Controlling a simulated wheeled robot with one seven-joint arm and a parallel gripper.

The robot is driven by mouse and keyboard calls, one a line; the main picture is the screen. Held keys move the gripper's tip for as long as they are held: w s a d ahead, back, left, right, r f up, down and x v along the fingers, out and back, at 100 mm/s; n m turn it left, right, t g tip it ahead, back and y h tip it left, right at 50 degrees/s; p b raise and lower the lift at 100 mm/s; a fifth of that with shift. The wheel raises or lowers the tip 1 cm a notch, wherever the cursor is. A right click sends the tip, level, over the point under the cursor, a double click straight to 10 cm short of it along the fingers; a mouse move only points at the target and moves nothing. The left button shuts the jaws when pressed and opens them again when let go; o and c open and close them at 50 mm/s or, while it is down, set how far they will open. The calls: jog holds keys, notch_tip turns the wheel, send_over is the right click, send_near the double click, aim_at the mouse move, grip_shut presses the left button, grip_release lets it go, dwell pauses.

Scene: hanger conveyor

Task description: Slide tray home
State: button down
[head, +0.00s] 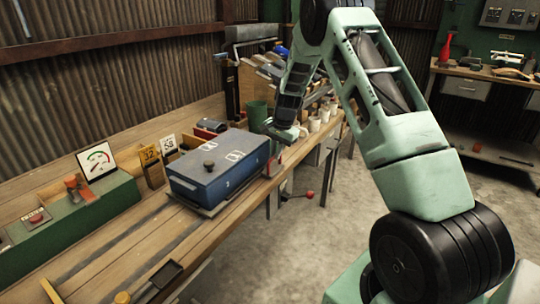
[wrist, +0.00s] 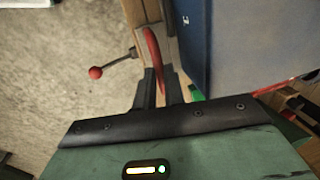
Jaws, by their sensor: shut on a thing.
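A blue box with a grey lid (head: 219,161) sits on a thin grey tray (head: 206,209) on the wooden bench. The box's blue side also shows in the wrist view (wrist: 195,40). Whether the handle joins the tray is hidden.
Slide rails (head: 105,245) run along the bench left of the tray. A green cup (head: 257,115) stands behind. A red-knobbed lever (wrist: 96,73) sticks out over the floor.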

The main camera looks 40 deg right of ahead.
jog(key=shift+w+d+r, duration=0.1)
jog(key=shift+d, duration=0.25)
jog(key=c, duration=1.5)
grip_release()
jog(key=shift+d, duration=0.1)
jog(key=shift+r, duration=0.1)
jog(key=s+r, duration=0.1)
jog(key=r, duration=0.4)
jog(key=s+r, duration=0.1)
jog(key=r, duration=0.5)
jog(key=s+r, duration=0.1)
jog(key=r, duration=0.4)
jog(key=shift+s+d+r, duration=0.15)
jog(key=shift+d+r, duration=0.25)
